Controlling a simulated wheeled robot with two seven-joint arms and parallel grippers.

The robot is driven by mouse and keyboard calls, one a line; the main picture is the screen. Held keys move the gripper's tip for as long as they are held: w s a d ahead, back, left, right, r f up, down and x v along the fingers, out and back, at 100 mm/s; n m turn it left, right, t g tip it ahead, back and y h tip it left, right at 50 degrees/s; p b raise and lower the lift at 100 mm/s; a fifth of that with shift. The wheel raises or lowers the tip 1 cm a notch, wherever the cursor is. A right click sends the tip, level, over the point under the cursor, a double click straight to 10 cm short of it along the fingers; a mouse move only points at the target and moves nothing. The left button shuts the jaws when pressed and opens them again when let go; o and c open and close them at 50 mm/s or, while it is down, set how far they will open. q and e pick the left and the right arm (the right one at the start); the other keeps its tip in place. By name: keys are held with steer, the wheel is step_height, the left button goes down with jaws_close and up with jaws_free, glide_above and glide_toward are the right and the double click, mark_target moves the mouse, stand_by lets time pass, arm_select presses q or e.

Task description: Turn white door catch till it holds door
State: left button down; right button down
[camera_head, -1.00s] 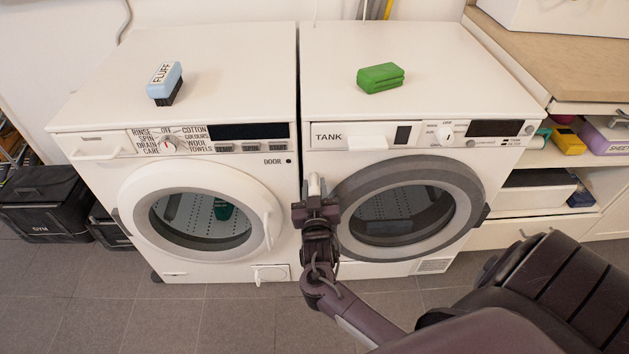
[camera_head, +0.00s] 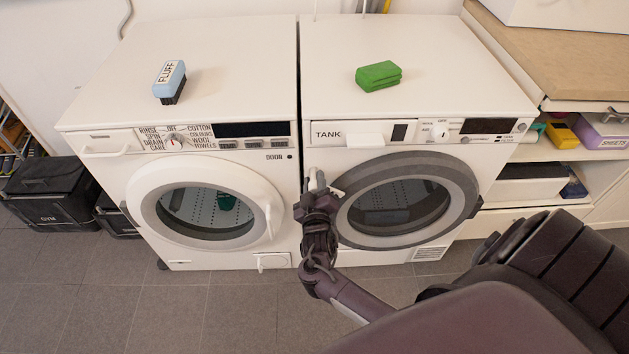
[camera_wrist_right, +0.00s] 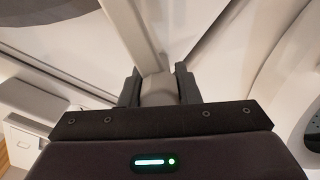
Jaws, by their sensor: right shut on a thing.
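The white door catch (camera_head: 317,179) is at the left edge of the right machine's round door (camera_head: 362,228), which has a grey ring and dark glass and looks closed. My right gripper (camera_head: 318,192) is at the catch, tilted, and hides much of it. In the right wrist view the two dark fingers of the gripper (camera_wrist_right: 157,88) are shut on a pale piece of the catch (camera_wrist_right: 156,86), with a white bar running up from it. Whether the catch overlaps the door's rim is hard to tell. My left gripper is not in view.
The left machine (camera_head: 98,146) stands close by, with its own round white door (camera_head: 146,190). A blue-and-black brush (camera_head: 170,80) and a green block (camera_head: 379,76) lie on top. Black bins (camera_head: 48,193) stand at far left, shelves (camera_head: 560,153) at right.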

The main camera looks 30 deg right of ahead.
stand_by(0.3)
steer(key=c, duration=1.1)
jaws_free()
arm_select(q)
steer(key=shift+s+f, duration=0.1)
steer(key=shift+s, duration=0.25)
arm_select(e)
steer(key=v, duration=0.8)
steer(key=shift+d, duration=0.1)
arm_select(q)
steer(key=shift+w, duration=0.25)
